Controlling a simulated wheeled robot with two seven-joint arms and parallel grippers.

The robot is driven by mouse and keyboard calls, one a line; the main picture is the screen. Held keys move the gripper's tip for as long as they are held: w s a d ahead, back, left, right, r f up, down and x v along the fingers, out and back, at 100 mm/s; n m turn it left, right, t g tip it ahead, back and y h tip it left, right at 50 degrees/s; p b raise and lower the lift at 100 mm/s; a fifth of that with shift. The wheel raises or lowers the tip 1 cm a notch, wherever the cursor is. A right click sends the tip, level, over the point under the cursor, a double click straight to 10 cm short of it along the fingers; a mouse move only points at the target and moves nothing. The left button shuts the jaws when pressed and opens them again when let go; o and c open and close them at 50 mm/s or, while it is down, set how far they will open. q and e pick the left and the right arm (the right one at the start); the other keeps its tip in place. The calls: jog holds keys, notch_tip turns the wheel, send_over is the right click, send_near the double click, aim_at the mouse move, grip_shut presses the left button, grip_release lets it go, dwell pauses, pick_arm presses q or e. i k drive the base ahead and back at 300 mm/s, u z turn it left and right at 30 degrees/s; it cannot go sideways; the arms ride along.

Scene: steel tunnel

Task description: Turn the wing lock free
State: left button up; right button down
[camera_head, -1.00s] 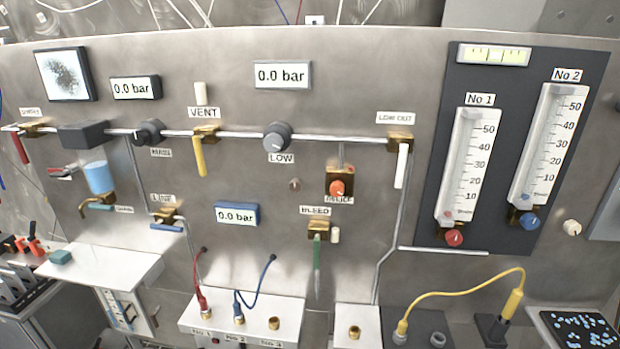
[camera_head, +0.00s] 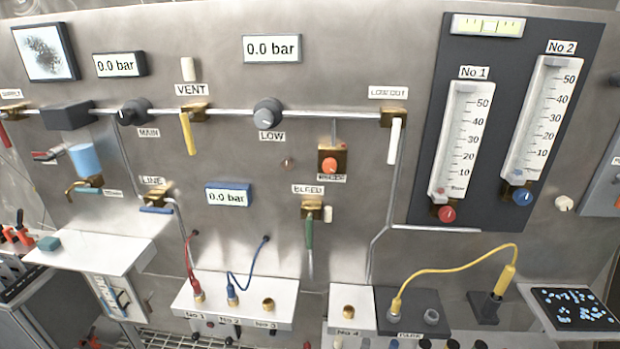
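I cannot tell for sure which part is the wing lock; no part in view is marked so. Candidates on the steel panel (camera_head: 350,70) are small fittings. A red and grey fitting (camera_head: 48,155) sits at the left below the pipe. An orange knob (camera_head: 330,165) sits on a brass block right of centre, with a small brownish knob (camera_head: 287,163) to its left. Black MAIN (camera_head: 133,110) and grey LOW (camera_head: 268,113) knobs sit on the pipe. Neither of my grippers is in view, and nothing touches these parts.
Yellow VENT lever (camera_head: 188,133), white LOW OUT lever (camera_head: 394,142) and green BLEED lever (camera_head: 309,233) hang down. A white shelf (camera_head: 95,252) juts out at the lower left. All three gauges read 0.0 bar.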

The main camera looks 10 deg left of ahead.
aim_at(44, 157)
jog(key=u, duration=1.7)
